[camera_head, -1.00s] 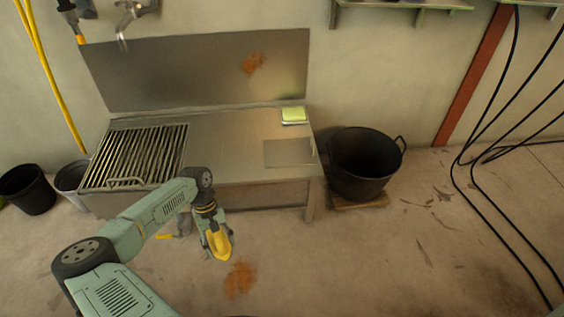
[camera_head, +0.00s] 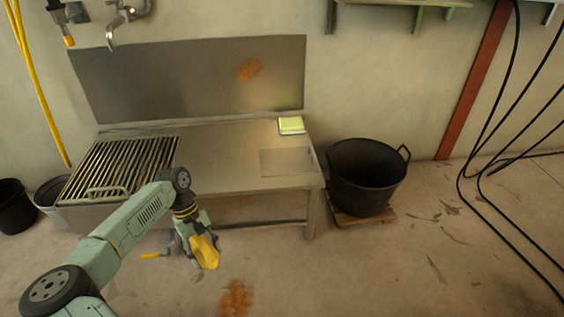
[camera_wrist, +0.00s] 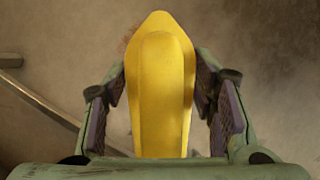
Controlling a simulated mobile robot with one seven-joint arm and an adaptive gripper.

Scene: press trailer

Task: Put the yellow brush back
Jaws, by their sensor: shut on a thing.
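The yellow brush (camera_head: 205,251) is held in my gripper (camera_head: 198,240), in front of the steel table and above the floor. In the wrist view the brush (camera_wrist: 161,85) shows as a smooth yellow body, pointed at its far end. The pads of my gripper (camera_wrist: 163,100) close on it from both sides. Its bristles are not visible. A grey mat or plate (camera_head: 286,162) lies flat on the right part of the steel table (camera_head: 225,150). A yellow-green sponge-like block (camera_head: 290,124) sits on the table's back right.
A slatted grate (camera_head: 122,167) covers the table's left end. A black tub (camera_head: 366,178) stands on a wooden board to the right. Black cables (camera_head: 480,185) hang at far right. Orange-brown stains mark the backsplash and floor. A shelf edge (camera_head: 405,3) shows at top right.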

